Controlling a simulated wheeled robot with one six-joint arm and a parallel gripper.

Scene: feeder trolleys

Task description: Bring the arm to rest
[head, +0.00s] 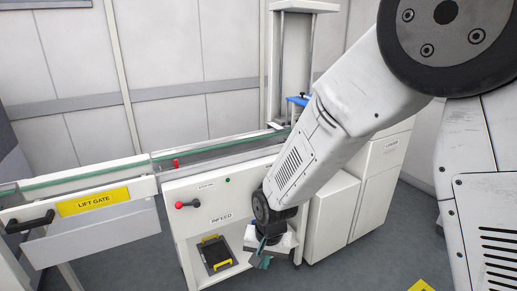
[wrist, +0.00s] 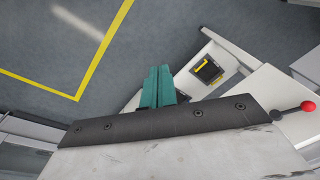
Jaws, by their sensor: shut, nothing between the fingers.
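My arm reaches down from the upper right in the head view, in front of the infeed cabinet. My gripper (head: 262,260) hangs at its lower end, near the right side of the cabinet's lower opening. In the wrist view its two teal fingers (wrist: 158,88) lie together, shut, with nothing seen between them. The gripper appears apart from the cabinet, though the exact gap is hard to tell.
The infeed cabinet (head: 200,187) has a red-knobbed lever (head: 187,204) and a black tray with yellow ends (head: 216,254) in its opening. A lift gate (head: 92,203) with a black handle stands left. White cabinets stand right. Yellow lines (wrist: 77,97) mark open floor.

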